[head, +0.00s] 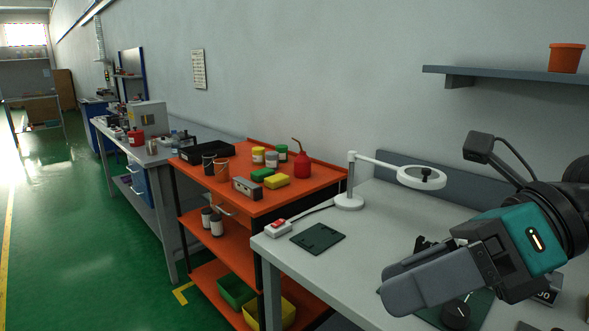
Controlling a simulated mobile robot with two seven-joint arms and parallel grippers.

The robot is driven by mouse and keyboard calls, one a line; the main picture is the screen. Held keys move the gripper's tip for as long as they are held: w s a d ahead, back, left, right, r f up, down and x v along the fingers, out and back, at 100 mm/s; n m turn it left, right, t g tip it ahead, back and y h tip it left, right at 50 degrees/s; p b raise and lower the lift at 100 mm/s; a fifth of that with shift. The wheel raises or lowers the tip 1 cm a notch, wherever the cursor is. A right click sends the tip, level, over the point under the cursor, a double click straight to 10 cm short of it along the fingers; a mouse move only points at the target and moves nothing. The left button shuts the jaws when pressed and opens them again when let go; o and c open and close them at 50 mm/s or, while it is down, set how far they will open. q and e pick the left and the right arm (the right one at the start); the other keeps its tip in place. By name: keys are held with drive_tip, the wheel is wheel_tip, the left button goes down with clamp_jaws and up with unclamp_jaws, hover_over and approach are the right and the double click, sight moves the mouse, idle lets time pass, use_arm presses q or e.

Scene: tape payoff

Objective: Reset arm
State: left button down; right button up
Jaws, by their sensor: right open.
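My right gripper (400,288) comes in from the right, over the grey workbench (375,220). It has a teal body and grey fingers, and points left and slightly down. It is open, with no object visible between the fingers; the near finger hides most of the gap. Below it, a dark device with a round black knob (456,312) sits on the bench, mostly hidden by the gripper. My left gripper is not in view.
A white ring lamp (422,178) stands on the bench behind the gripper. A dark green plate (318,237) and a red-and-white switch box (278,227) lie to the left. An orange cart (225,185) with cans stands beyond. A shelf (490,77) holds an orange pot (566,58).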

drive_tip(key=a+r+m+y, duration=0.2)
drive_tip(key=a+r+y, duration=0.2)
drive_tip(key=y, duration=0.2)
drive_tip(key=w+d+r+m+t+y, duration=0.2)
drive_tip(key=w+r+m+t+y, duration=0.2)
drive_tip(key=m+t, duration=0.55)
drive_tip(key=w+d+f+m+t+h, duration=0.4)
drive_tip(key=d+f+m+t+h, duration=0.15)
drive_tip(key=m+h, duration=0.5)
drive_tip(key=w+d+f+m+t+h, duration=0.5)
drive_tip(key=m+h, duration=0.3)
drive_tip(key=m, duration=0.5)
drive_tip(key=s+d+f+m+g+h, duration=0.1)
drive_tip(key=s+f+m+g+h, duration=0.2)
drive_tip(key=f, duration=0.6)
drive_tip(key=s+d+f+m+g+h, duration=0.15)
drive_tip(key=f+m+g, duration=0.25)
drive_tip(key=f, duration=0.4)
drive_tip(key=s+a+f+m+g, duration=0.25)
drive_tip(key=s+f+g, duration=0.75)
drive_tip(key=s+f, duration=0.65)
drive_tip(key=w+a+f+n+t+y, duration=0.1)
drive_tip(key=w+a+f+t+y, duration=0.1)
drive_tip(key=w+f+t, duration=0.4)
drive_tip(key=shift+w+a+f+t+y+b, duration=0.35)
drive_tip(key=shift+a+f+t, duration=0.15)
drive_tip(key=shift+a+f, duration=0.15)
